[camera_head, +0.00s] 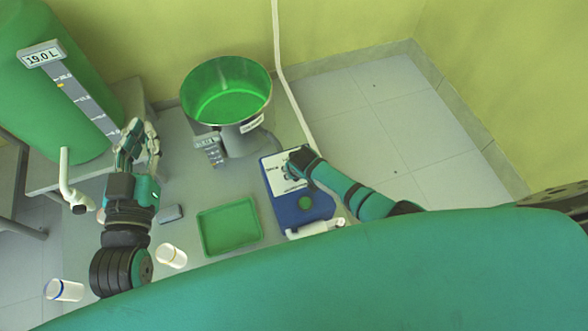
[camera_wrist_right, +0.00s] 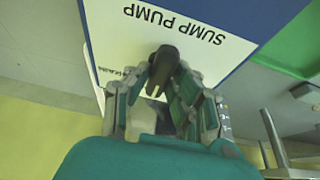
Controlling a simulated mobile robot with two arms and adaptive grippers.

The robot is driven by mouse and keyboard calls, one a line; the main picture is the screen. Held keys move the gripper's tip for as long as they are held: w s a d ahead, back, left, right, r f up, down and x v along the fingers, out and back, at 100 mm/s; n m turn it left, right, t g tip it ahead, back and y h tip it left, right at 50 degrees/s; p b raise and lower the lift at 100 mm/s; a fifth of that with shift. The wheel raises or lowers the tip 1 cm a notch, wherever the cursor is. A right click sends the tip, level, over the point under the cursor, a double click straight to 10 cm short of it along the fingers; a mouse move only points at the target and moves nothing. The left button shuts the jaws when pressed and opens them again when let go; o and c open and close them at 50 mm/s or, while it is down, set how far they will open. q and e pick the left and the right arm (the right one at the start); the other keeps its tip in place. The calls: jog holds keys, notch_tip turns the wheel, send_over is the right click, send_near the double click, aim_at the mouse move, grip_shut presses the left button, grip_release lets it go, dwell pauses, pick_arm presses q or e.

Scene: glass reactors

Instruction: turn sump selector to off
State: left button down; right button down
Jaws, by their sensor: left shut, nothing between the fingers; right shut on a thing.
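The blue sump pump box (camera_head: 281,214) with a white label plate stands on the right of the bench in the head view. In the right wrist view its plate (camera_wrist_right: 185,30) reads "SUMP PUMP". The black selector knob (camera_wrist_right: 164,64) stands out from this plate. My right gripper (camera_wrist_right: 163,80) is shut on the knob, with fingers on both sides. Its position marks are mostly hidden by the fingers. In the head view my right gripper (camera_head: 297,160) covers the knob. My left gripper (camera_head: 138,138) is shut and empty above the left of the bench.
A large green tank (camera_head: 60,110) with a "19.0 L" gauge stands at left, beside a white pipe (camera_head: 65,180). A green-lined basin (camera_head: 226,95), green tray (camera_head: 230,228) and two white jars (camera_head: 171,256) (camera_head: 64,290) are nearby. Floor right of the bench is clear.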

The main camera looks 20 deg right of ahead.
jog(key=c, duration=1.2)
grip_release()
jog(key=shift+o, duration=0.2)
jog(key=shift+r, duration=0.1)
jog(key=v, duration=1.1)
jog(key=shift+s+r, duration=0.15)
jog(key=shift+r, duration=0.2)
jog(key=shift+a, duration=0.1)
